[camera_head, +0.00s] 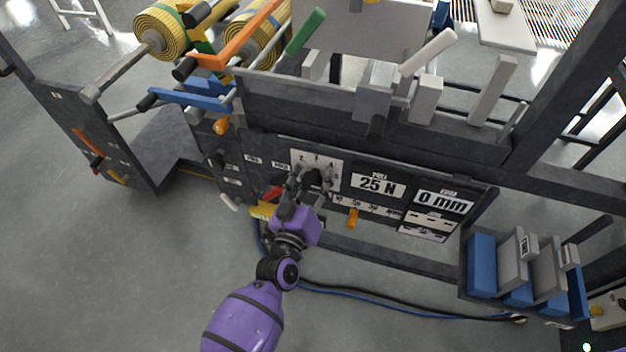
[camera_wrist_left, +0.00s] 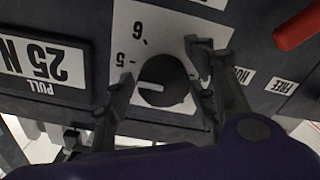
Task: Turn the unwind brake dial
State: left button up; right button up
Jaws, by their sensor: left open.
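The unwind brake dial is a round black knob (camera_wrist_left: 162,80) with a white pointer mark, on a white numbered plate (camera_wrist_left: 150,30) in the left wrist view. In the head view the numbered plate (camera_head: 330,160) is on the dark front panel, and my gripper partly covers the knob. My left gripper (camera_head: 308,183) is at the knob. In the left wrist view the left gripper's fingers (camera_wrist_left: 165,88) are open, one on each side of the knob, with visible gaps. I cannot tell whether either finger touches it. My right gripper is not in view.
A "25 N" display (camera_head: 378,186) and a "0 mm" display (camera_head: 444,202) are right of the dial. A red lever (camera_wrist_left: 298,26) is close to the gripper. An orange handle (camera_head: 352,218) sticks out below the panel.

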pick_arm(q)
jog(key=shift+c, duration=0.6)
jog(key=c, duration=1)
jog(key=shift+r+n+b, duration=0.2)
jog(key=shift+n+b, duration=0.2)
jog(key=shift+n, duration=2.4)
jog(key=shift+w, duration=0.1)
jog(key=o, duration=1.1)
jog(key=shift+f, duration=0.1)
